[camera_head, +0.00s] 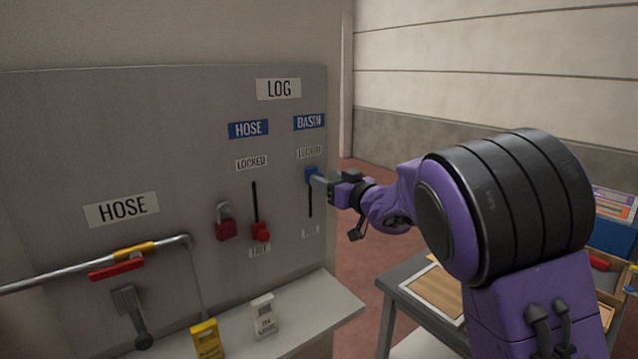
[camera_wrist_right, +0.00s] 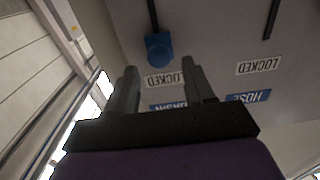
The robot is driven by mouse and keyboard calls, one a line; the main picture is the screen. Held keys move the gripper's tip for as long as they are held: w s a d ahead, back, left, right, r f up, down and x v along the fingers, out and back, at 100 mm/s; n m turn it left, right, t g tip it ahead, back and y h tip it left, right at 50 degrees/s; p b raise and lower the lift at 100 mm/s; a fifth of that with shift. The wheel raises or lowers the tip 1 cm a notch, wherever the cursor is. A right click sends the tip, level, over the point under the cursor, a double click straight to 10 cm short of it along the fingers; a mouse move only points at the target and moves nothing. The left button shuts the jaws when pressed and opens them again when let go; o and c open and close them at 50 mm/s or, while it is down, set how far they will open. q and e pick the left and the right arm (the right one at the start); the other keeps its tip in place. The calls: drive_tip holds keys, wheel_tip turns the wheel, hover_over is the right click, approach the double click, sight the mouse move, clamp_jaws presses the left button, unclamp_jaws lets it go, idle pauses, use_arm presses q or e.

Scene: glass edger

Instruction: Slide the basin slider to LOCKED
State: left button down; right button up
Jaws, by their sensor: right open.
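The basin slider is a blue knob (camera_head: 311,175) at the upper end of its dark vertical slot, just under the LOCKED label (camera_head: 310,152) and the blue BASIN sign (camera_head: 309,122). My right gripper (camera_head: 322,183) is at the knob from the right. In the right wrist view, where the panel appears upside down, the blue knob (camera_wrist_right: 158,50) shows just past the fingertips of my right gripper (camera_wrist_right: 160,68). The fingers are apart with nothing between them. I cannot tell whether a finger touches the knob. My left gripper is not in view.
The hose slider's red knob (camera_head: 261,232) sits low in its slot, beside a red padlock (camera_head: 225,222). A table (camera_head: 405,292) stands at the right.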

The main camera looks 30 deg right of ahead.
drive_tip(key=s+b, duration=0.1)
drive_tip(key=s, duration=0.5)
drive_tip(key=shift+d, duration=0.1)
drive_tip(key=shift+r, duration=0.1)
